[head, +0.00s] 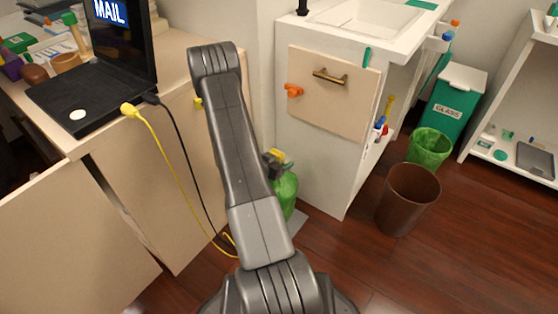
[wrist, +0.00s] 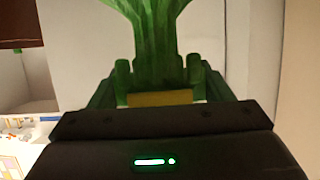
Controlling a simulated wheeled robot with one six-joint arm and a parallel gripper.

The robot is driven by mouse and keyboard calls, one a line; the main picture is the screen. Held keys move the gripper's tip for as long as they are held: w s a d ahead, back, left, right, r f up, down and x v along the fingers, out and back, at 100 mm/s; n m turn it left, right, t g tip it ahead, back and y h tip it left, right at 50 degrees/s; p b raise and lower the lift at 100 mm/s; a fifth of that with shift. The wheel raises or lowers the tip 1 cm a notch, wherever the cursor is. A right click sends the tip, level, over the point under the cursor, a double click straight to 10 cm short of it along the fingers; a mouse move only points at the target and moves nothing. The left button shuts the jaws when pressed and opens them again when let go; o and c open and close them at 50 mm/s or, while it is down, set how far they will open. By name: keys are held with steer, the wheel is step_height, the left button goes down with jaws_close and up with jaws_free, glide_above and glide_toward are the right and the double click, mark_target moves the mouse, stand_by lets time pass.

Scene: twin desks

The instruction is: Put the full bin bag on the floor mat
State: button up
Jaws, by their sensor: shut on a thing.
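My gripper (head: 275,160) is shut on the gathered neck of a green bin bag (head: 287,192), just right of my forearm in the head view. My forearm hides part of the bag. In the wrist view the bag's green folds (wrist: 152,40) rise between the two fingers of my gripper (wrist: 158,78). A small piece of a grey floor mat (head: 296,222) shows below the bag. I cannot tell whether the bag touches it.
A brown bin (head: 407,198) stands on the wooden floor at the right. Behind it are a green bag-like container (head: 430,149) and a green glass bin (head: 452,108). A white cabinet (head: 325,160) stands close beside the bag. A yellow cable (head: 172,170) hangs from the left desk.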

steer(key=shift+f+b, duration=2.8)
steer(key=shift+f, duration=1.45)
steer(key=o, duration=2.1)
steer(key=shift+f, duration=0.1)
steer(key=shift+p+v, duration=1.45)
steer(key=shift+v, duration=5.55)
steer(key=shift+f, duration=0.1)
